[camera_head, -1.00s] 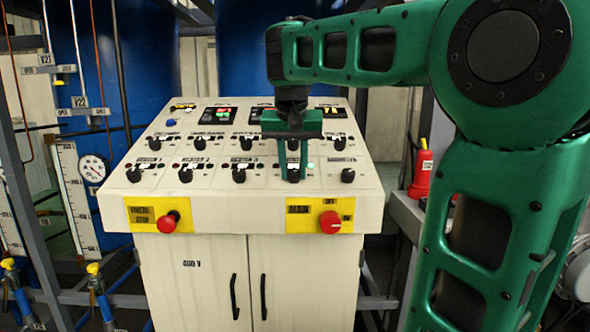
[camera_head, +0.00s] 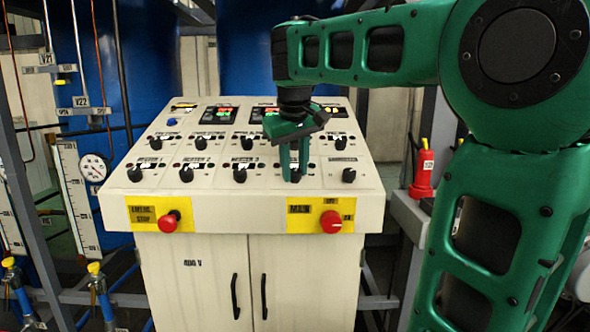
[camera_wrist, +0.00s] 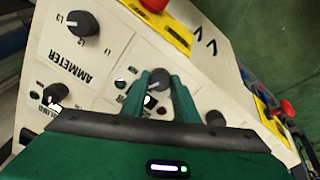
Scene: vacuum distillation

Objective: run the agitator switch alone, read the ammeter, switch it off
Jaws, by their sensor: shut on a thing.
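The sloped cream control panel (camera_head: 215,187) stands ahead with two rows of black knobs. My gripper (camera_head: 293,170) is shut on the fourth knob from the left in the bottom row. In the wrist view this switch knob (camera_wrist: 157,82) sits between my two green fingers. Its label is partly hidden, so I cannot read its name. Beside it is the ammeter selector knob (camera_head: 348,175), marked AMMETER with L1, L2 and L3 in the wrist view (camera_wrist: 82,22).
A red emergency stop button (camera_head: 168,222) and a red main switch (camera_head: 331,222) stick out from the panel's front. Blue-handled valves with yellow tops (camera_head: 94,268) stand at the left. A red object (camera_head: 423,178) stands at the right.

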